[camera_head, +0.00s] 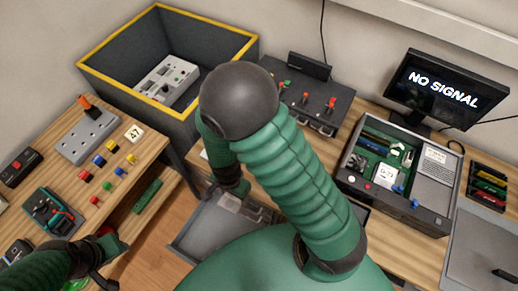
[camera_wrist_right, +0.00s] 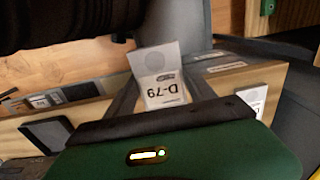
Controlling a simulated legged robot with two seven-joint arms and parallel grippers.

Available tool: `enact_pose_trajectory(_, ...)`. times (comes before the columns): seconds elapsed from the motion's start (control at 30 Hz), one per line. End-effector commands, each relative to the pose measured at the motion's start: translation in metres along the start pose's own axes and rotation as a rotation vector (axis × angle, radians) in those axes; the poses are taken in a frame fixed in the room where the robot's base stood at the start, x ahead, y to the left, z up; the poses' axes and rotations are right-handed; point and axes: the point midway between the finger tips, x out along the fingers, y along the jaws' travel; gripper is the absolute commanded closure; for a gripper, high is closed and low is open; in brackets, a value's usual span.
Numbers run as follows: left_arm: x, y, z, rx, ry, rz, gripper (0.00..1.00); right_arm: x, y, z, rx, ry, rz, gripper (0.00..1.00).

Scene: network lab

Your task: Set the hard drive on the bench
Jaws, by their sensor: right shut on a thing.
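The wooden bench (camera_head: 262,158) is partly hidden by my arm. My left gripper (camera_head: 108,248) is at lower left; its jaws are unclear.
An open computer case (camera_head: 425,218) with a D-73 label inside, a monitor (camera_head: 450,88) and a dark switch panel (camera_head: 335,98) occupy the bench. A yellow-rimmed bin (camera_head: 115,78) stands at back left. A left table holds a power strip (camera_head: 88,138) and several coloured parts.

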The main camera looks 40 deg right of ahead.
Motion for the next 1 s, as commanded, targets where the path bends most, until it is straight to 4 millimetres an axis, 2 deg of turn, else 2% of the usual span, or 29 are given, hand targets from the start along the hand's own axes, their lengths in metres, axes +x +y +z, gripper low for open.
enact_pose_trajectory(0.17,-0.002,0.0,0.0,0.0,-0.001,0.0,0.64,0.004,-0.01,-0.036,0.009,-0.001,-0.002,0.87)
enact_pose_trajectory(0.5,-0.012,0.0,-0.003,0.0,0.0,0.0,0.64,0.012,-0.035,-0.126,0.007,-0.005,-0.004,0.87)
enact_pose_trajectory(0.6,-0.014,0.0,-0.003,0.0,0.0,0.0,0.64,0.015,-0.041,-0.145,0.005,-0.005,-0.003,0.87)
enact_pose_trajectory(0.73,-0.016,0.0,-0.004,0.0,0.0,0.0,0.64,0.02,-0.044,-0.156,0.002,-0.006,-0.002,0.87)
enact_pose_trajectory(0.9,-0.02,0.0,-0.005,0.0,0.0,0.0,0.64,0.047,-0.045,-0.155,0.001,-0.006,0.0,0.87)
enact_pose_trajectory(1.0,-0.02,0.0,-0.005,0.0,0.0,0.0,0.64,0.052,-0.045,-0.155,0.001,-0.004,-0.002,0.87)
